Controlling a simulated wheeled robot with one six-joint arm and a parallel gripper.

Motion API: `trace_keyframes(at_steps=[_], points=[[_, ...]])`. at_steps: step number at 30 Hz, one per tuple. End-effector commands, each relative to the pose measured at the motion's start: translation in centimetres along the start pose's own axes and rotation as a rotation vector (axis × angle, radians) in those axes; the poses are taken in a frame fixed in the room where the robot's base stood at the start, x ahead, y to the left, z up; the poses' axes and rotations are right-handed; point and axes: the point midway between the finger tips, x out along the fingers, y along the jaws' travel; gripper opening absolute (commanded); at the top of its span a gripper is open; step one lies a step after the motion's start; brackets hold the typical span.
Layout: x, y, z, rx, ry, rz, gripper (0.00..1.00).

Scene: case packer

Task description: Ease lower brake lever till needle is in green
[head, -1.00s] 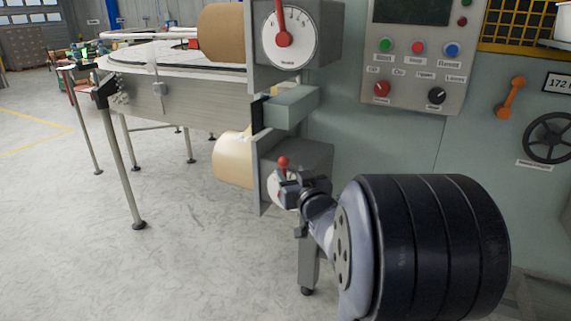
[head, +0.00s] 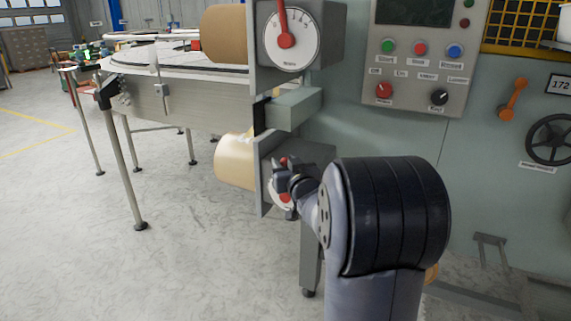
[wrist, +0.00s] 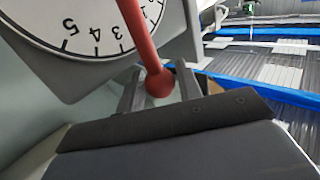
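The lower brake lever is a red arm with a round red knob (wrist: 161,82), set on a white dial with numbers (wrist: 75,25). In the head view the knob (head: 284,162) and the red hub (head: 287,196) show partly behind my gripper (head: 279,170). In the wrist view the knob lies between the two fingers of my gripper (wrist: 160,88), with a thin gap seeming to remain on each side. The fingers look open around it. The lever crosses the dial near the 3 in that view. No needle with a green zone can be made out.
An upper brake lever (head: 284,20) on its own white dial (head: 302,48) sits above, with a grey block (head: 292,108) between the two units. A tan roll (head: 236,163) is left of the lower unit. The button panel (head: 420,70) and orange handle (head: 513,98) are right.

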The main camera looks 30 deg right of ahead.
Motion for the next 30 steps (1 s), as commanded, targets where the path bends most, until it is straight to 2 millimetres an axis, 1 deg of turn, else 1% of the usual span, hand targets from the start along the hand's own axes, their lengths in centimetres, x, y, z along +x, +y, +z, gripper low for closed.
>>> trace_keyframes(at_steps=[1, 2, 12, 18, 22, 30], points=[[-0.01, 0.00, 0.00, 0.000, 0.000, 0.000, 0.30], [-0.01, 0.00, 0.00, 0.000, 0.000, 0.000, 0.27], [-0.02, 0.01, 0.01, 0.000, 0.000, 0.000, 0.00], [0.00, -0.02, -0.03, -0.002, -0.002, 0.000, 0.00], [0.43, -0.46, -0.31, -0.039, -0.040, -0.001, 0.00], [0.91, -0.92, 0.15, -0.087, -0.089, 0.000, 0.00]])
